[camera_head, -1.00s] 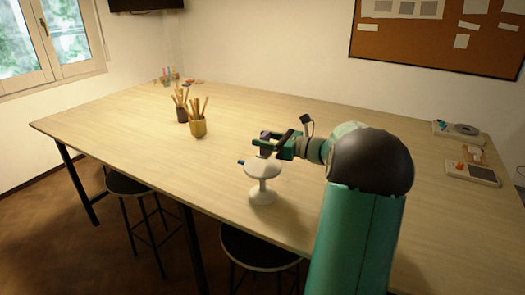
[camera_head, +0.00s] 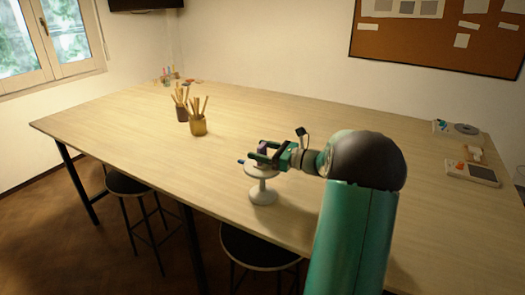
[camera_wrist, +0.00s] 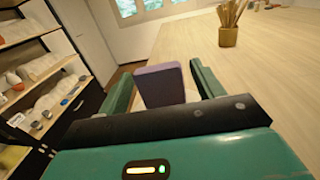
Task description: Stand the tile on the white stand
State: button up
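The white stand (camera_head: 263,194) is a round top on a stem with a round foot, on the table near its front edge. My gripper (camera_head: 262,153) is level just above the stand's top. The purple tile (camera_wrist: 163,85) is upright between my two green fingers, which also show in the wrist view (camera_wrist: 164,82). Narrow gaps show beside the tile, so the fingers look open around it. In the head view the tile (camera_head: 262,148) is over the stand's top. My gripper hides its lower edge, so contact with the top is hard to see.
Two pots of wooden tools (camera_head: 198,127) (camera_head: 182,114) stand farther back left. Trays (camera_head: 471,174) lie at the right. Stools (camera_head: 259,252) stand below the front edge. The table's middle is clear.

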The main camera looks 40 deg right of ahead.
jog(key=shift+s+d+r, duration=0.1)
jog(key=shift+r, duration=0.05)
jog(key=v, duration=1.2)
jog(key=w+a+n+g, duration=0.1)
jog(key=a+n+g, duration=1.05)
jog(key=a, duration=1.65)
jog(key=s+a+n+h, duration=0.7)
jog(key=s+a+n, duration=0.6)
jog(key=n, duration=0.6)
jog(key=shift+s+a+n+t, duration=0.35)
jog(key=shift+s, duration=0.45)
